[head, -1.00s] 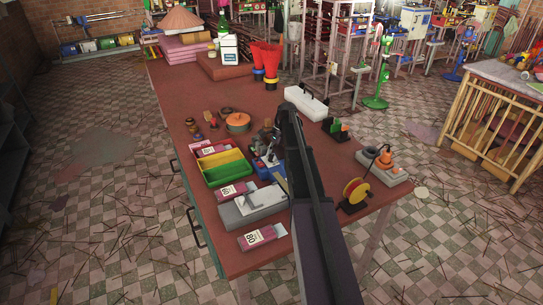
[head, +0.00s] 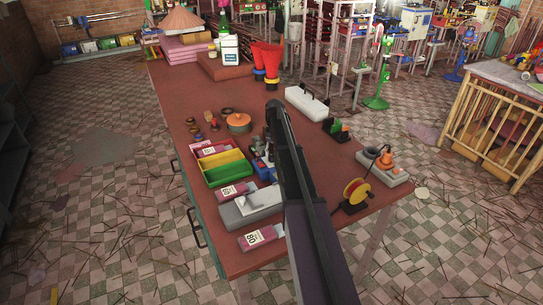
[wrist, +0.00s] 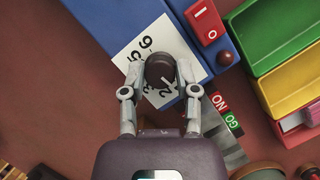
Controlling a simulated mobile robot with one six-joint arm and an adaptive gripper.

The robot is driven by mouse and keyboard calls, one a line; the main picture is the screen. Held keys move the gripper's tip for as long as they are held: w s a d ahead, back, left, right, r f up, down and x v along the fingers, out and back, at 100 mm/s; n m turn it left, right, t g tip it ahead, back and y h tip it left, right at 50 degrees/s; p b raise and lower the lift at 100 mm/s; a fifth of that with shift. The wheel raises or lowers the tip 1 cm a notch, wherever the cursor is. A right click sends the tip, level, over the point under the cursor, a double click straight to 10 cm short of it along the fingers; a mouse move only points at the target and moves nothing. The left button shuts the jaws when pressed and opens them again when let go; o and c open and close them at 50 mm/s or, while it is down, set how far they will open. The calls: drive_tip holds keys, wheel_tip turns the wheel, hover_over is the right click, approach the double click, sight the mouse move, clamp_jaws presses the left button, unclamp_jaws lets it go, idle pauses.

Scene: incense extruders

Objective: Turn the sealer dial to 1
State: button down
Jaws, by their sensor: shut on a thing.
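The sealer is a blue body (wrist: 105,25) with a white number plate (wrist: 185,50) in the wrist view. A dark brown round dial (wrist: 159,68) sits on the plate. Printed figures such as 6, 5 and 2 show around it; the 1 is not clear. A pale mark on the dial's lower right side seems to point near the 2. My gripper (wrist: 160,80) has one finger on each side of the dial and is shut on it. In the head view, part of the blue sealer (head: 258,163) shows beside my arm, which hides the dial and gripper.
A red rocker switch (wrist: 205,20) and a small brown knob (wrist: 226,58) are close to the dial. Green (wrist: 275,30) and yellow (wrist: 290,80) bins stand to the right. A GO/NO strip (wrist: 226,112) lies below. The bench's right part holds a yellow-red reel (head: 355,192).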

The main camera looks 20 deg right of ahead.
idle(0.4)
drive_tip(key=shift+c, duration=1.8)
unclamp_jaws()
drive_tip(key=shift+r, duration=0.1)
